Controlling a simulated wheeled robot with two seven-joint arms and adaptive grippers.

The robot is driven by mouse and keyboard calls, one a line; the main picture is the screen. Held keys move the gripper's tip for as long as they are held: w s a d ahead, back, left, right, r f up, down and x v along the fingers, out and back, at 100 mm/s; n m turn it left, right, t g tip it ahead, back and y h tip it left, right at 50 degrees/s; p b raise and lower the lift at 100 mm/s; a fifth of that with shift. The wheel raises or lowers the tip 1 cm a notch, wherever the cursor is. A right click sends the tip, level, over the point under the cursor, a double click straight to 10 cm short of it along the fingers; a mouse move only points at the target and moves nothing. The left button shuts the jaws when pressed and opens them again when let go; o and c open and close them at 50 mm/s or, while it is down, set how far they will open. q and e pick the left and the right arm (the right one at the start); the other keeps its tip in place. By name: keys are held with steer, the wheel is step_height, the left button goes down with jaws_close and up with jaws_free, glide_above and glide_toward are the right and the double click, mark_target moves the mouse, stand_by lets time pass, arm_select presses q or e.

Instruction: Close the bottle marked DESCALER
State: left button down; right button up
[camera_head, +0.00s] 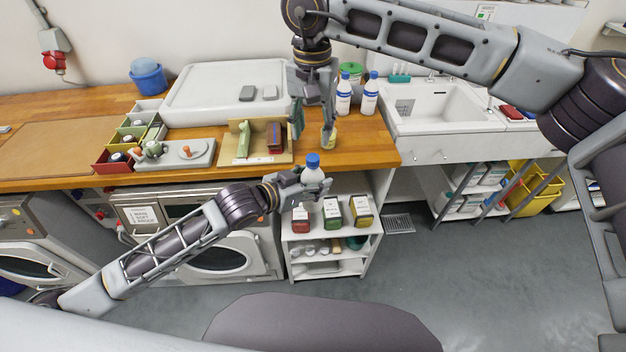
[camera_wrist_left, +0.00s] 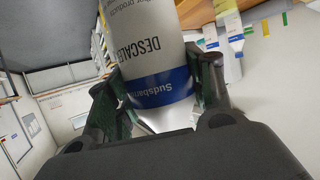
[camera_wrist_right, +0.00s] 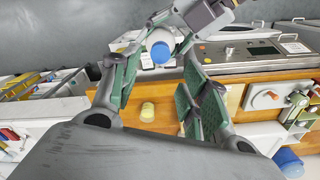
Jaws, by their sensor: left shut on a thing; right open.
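The white DESCALER bottle (camera_wrist_left: 158,55) is held by my left gripper (camera_head: 308,190). Its label shows large in the left wrist view, where the bottle runs between both fingers. In the head view the bottle (camera_head: 312,175) stands about upright in front of the counter edge, with a blue cap (camera_head: 312,160) on its top. How tightly the cap sits cannot be told. My right gripper (camera_head: 313,122) is open and empty above the counter, fingers pointing down, higher than the bottle. In the right wrist view the blue cap (camera_wrist_right: 160,50) shows between the open fingers, apart from them.
A small yellow-topped container (camera_head: 329,141) stands on the counter near my right gripper. Two more blue-capped bottles (camera_head: 344,97) stand behind it. A wooden holder (camera_head: 262,158) is to the left. Several boxes (camera_head: 332,212) sit on the shelf below the held bottle. The sink (camera_head: 440,105) is right.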

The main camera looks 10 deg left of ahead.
mark_target(313, 157)
steer(key=shift+f, duration=0.1)
steer(key=shift+f, duration=3.9)
jaws_close()
